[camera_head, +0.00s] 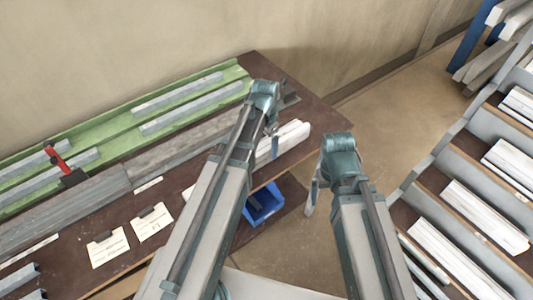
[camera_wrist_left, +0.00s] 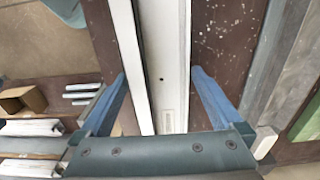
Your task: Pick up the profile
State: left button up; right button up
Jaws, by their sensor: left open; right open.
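A long white profile (camera_head: 291,136) lies on the brown bench near its right end, partly behind my left arm in the head view. In the left wrist view the white profile (camera_wrist_left: 163,45) runs lengthwise between the two blue fingers. My left gripper (camera_head: 274,147) is at the profile; it is open in the left wrist view (camera_wrist_left: 159,73), with a finger on each side and gaps beside the profile. I cannot tell its exact height over the bench. My right gripper (camera_head: 311,196) is open and empty, away from the bench's right edge, its fingers only partly seen.
A green tray (camera_head: 120,118) with grey profiles and a red clamp (camera_head: 57,158) lies along the wall. Grey bars (camera_head: 65,212) and paper cards (camera_head: 109,247) lie on the bench. A blue bin (camera_head: 263,204) sits below. A rack (camera_head: 455,180) of white profiles stands right.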

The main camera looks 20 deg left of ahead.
jog(key=shift+r, duration=0.1)
pick_arm(q)
grip_shut()
dwell(0.3)
jog(key=shift+r, duration=0.2)
pick_arm(e)
jog(key=shift+r, duration=0.15)
